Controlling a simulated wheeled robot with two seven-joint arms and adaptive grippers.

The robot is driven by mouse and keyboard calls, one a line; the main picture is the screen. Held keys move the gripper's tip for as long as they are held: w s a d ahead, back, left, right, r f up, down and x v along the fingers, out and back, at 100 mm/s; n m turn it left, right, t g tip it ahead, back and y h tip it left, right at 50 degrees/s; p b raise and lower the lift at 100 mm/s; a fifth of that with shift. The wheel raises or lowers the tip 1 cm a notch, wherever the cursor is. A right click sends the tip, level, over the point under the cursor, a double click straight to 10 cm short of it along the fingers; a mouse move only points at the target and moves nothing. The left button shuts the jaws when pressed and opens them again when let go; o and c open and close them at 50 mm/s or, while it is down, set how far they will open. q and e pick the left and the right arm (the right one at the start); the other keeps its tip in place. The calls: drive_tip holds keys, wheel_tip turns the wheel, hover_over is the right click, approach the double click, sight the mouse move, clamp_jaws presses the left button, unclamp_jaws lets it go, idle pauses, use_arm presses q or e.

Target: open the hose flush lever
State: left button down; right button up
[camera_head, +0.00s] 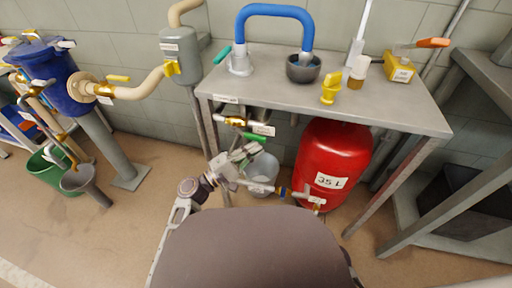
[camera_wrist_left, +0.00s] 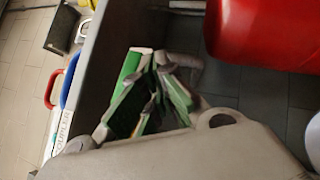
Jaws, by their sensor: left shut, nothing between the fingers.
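A green lever (camera_head: 255,138) shows below the front edge of the metal table, beside a brass valve (camera_head: 235,121) and a white label (camera_head: 262,128) too small to read. I cannot tell whether this is the hose flush lever. My left gripper (camera_head: 246,153) is shut and empty, just below the green lever; I cannot tell whether they touch. In the left wrist view the gripper's fingers (camera_wrist_left: 164,72) show close up. Green surfaces (camera_wrist_left: 127,78) lie beside and behind them, partly hidden, and I cannot tell which belong to the lever. My right gripper is out of view.
A grey bucket (camera_head: 264,170) is behind the gripper. On the table are a blue hose (camera_head: 274,11), a dark bowl (camera_head: 303,70) and a yellow fitting (camera_head: 330,88).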

use_arm(q)
drive_tip(key=v, duration=1)
drive_tip(key=shift+s+a, duration=0.2)
drive_tip(key=shift+a, duration=0.05)
drive_tip(key=shift+f, duration=0.1)
